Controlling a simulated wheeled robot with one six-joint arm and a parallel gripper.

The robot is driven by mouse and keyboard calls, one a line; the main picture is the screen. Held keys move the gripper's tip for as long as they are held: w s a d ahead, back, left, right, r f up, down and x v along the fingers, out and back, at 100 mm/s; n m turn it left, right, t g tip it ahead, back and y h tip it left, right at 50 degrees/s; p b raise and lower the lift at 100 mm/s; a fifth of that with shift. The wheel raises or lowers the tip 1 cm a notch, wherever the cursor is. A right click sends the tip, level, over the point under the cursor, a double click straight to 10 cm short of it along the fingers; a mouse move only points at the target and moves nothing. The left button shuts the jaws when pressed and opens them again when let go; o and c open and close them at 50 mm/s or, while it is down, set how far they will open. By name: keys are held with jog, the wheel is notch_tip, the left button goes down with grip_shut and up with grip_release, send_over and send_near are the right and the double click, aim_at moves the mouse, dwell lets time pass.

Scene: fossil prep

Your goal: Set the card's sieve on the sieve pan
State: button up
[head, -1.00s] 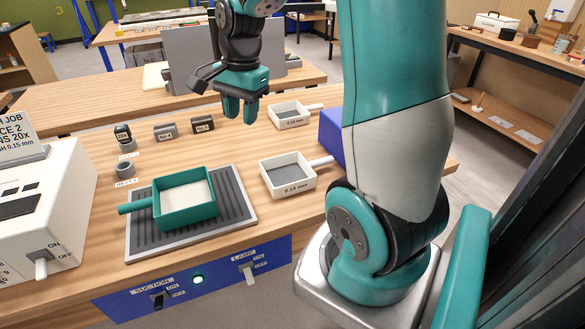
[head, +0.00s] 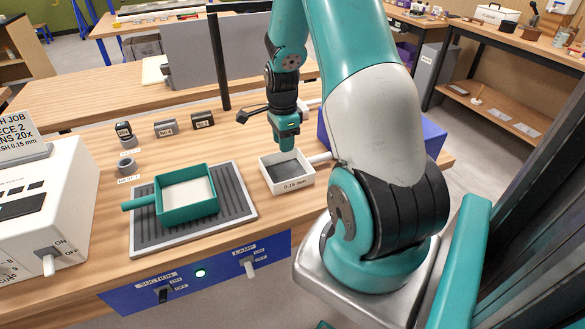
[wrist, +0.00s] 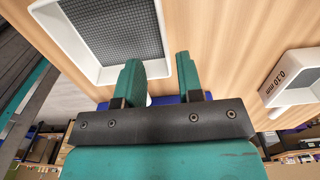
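The card (head: 17,128) at the left edge ends with a line reading 0.15 mm. The white square sieve labelled 0.15 mm (head: 292,187) stands on the bench, its handle pointing right. It also shows in the wrist view (wrist: 90,66), at the upper left. My gripper (head: 287,146) is above the sieve's back right side. In the wrist view its two fingers (wrist: 160,80) are apart, and a small white piece, perhaps the handle, shows between them. The teal pan (head: 187,212), pale inside and with a handle to the left, sits on the grey ribbed mat.
A second white sieve (wrist: 278,98) stands to the right in the wrist view. A blue box (head: 410,140) stands right of the sieve. Small labelled blocks (head: 165,129) stand at the back left, a white machine (head: 50,210) at far left. Bench between mat and sieve is clear.

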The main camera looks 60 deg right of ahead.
aim_at(285, 160)
jog(key=shift+w+d+f+p, duration=0.1)
jog(key=shift+f+p, duration=0.15)
jog(key=shift+f, duration=0.65)
jog(key=shift+d+f+p, duration=0.15)
jog(key=shift+f+p, duration=0.05)
jog(key=shift+f, duration=0.65)
jog(key=shift+w+d+f+p, duration=0.1)
jog(key=shift+f+p, duration=0.15)
jog(key=shift+f, duration=0.65)
grip_shut()
